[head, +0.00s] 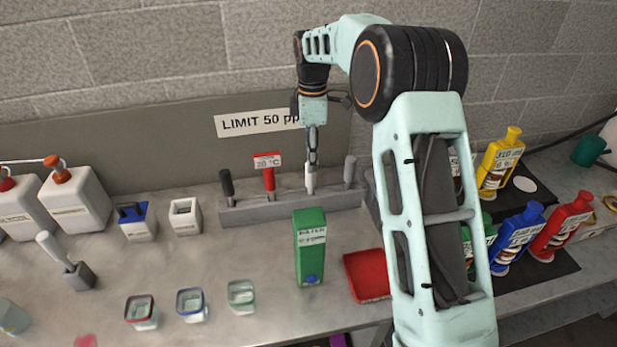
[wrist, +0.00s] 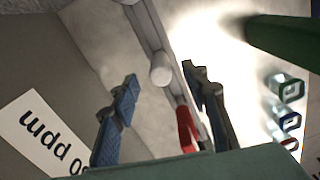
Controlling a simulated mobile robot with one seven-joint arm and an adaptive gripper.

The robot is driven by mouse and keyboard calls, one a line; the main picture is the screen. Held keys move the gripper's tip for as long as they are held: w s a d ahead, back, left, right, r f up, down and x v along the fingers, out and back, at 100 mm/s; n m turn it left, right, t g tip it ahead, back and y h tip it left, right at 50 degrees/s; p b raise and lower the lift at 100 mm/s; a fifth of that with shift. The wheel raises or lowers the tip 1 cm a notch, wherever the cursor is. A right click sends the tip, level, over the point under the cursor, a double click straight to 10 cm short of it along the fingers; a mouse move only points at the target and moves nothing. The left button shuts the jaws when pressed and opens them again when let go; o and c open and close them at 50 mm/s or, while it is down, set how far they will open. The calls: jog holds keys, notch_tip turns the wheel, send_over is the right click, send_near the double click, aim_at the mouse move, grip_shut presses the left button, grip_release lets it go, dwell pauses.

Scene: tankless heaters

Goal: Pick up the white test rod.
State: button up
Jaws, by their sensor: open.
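The white test rod (head: 309,184) stands upright in the long grey rack at the back of the bench, between a red rod and a grey rod. In the wrist view its round white top (wrist: 161,72) shows between my two fingers. My gripper (head: 312,160) points down right over the rod, with its fingertips at about the top of it in the head view. The fingers (wrist: 159,78) are open, one on each side of the rod with gaps. I cannot tell how far down they reach along it.
The rack (head: 245,213) also holds a black rod (head: 227,184), a red rod (head: 269,179) with a tag and a grey rod (head: 349,170). A green box (head: 309,240) and red tray (head: 367,276) stand in front. Small cups and a white-handled tool (head: 50,246) are left.

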aim_at(311, 177)
notch_tip(311, 177, down, 8)
jog(key=shift+a+r+p, duration=0.1)
jog(key=shift+p, duration=0.4)
jog(key=shift+c, duration=0.4)
grip_shut()
